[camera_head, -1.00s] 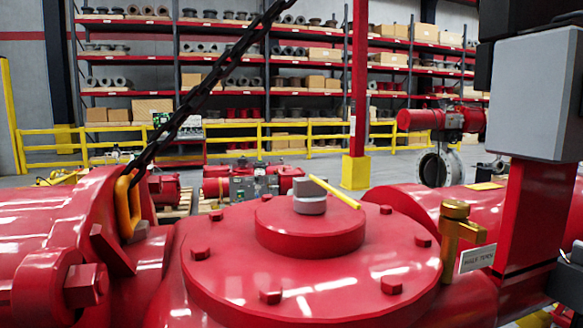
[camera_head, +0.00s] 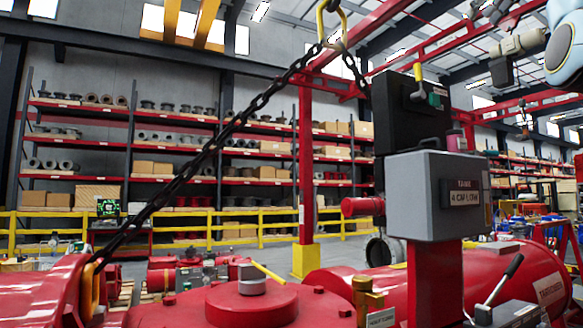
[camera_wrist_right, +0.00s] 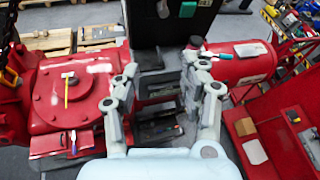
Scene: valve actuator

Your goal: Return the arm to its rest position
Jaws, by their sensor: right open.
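My right gripper (camera_head: 490,42) is at the upper right of the head view, raised in the air beyond the grey control box and touching nothing that I can see. In the right wrist view its two fingers (camera_wrist_right: 161,60) are spread apart with nothing between them. The red valve actuator (camera_head: 225,305) fills the bottom of the head view. Its round cover carries a grey hub with a yellow pointer (camera_head: 268,273), which also shows in the wrist view (camera_wrist_right: 67,90). My left gripper is not in view.
A grey control box (camera_head: 425,195) with a black box (camera_head: 410,113) above it stands on a red post. A dark chain (camera_head: 210,150) runs from a yellow eye up to a hook. A red bench (camera_wrist_right: 270,125) lies at right in the wrist view. Yellow rails and shelves stand behind.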

